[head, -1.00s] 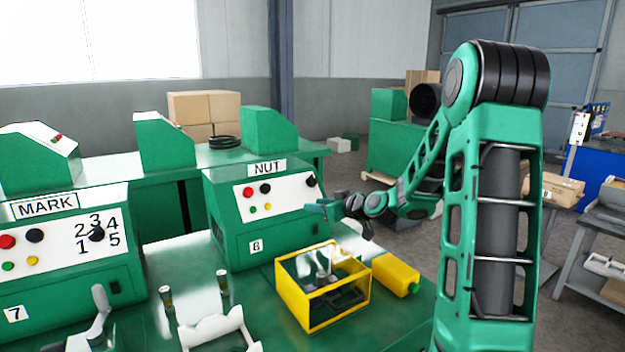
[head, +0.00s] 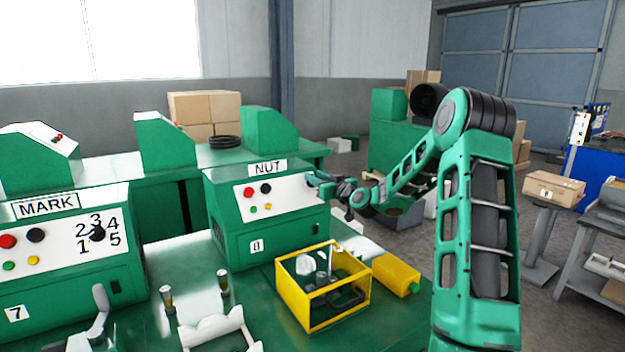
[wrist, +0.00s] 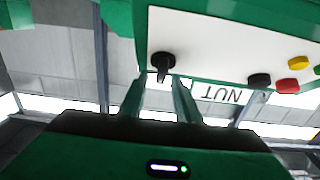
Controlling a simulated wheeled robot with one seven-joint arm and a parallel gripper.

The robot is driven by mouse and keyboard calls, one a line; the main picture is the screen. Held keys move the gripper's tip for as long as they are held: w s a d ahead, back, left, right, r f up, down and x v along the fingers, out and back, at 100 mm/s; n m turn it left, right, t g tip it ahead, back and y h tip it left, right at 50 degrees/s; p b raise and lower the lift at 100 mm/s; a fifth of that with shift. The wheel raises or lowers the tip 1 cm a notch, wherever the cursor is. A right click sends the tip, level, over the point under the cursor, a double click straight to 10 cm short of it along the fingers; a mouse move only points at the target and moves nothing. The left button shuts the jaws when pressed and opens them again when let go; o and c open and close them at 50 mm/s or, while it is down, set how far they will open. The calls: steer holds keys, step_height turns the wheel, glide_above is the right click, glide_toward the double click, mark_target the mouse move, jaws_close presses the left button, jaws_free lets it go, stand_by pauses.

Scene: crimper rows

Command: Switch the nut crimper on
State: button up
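The nut crimper (head: 229,212) is a green box with a NUT sign (head: 267,167) and a white panel (head: 284,193). Red, black, yellow and other small buttons sit on the panel's left part. A black rotary knob (wrist: 162,62) sits near the panel's other end in the wrist view, which shows the panel upside down. My gripper (head: 315,182) is at that end of the panel and hides the knob in the head view. In the wrist view my gripper (wrist: 159,82) is open, its fingertips on either side of the knob's handle. Contact cannot be told.
The MARK machine (head: 70,235) stands to the left. A yellow-framed box (head: 300,310) and a yellow block (head: 396,274) sit on the green bench below my arm. A white bracket (head: 215,330) is at the front.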

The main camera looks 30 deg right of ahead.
steer(key=shift+w, duration=1)
jaws_close()
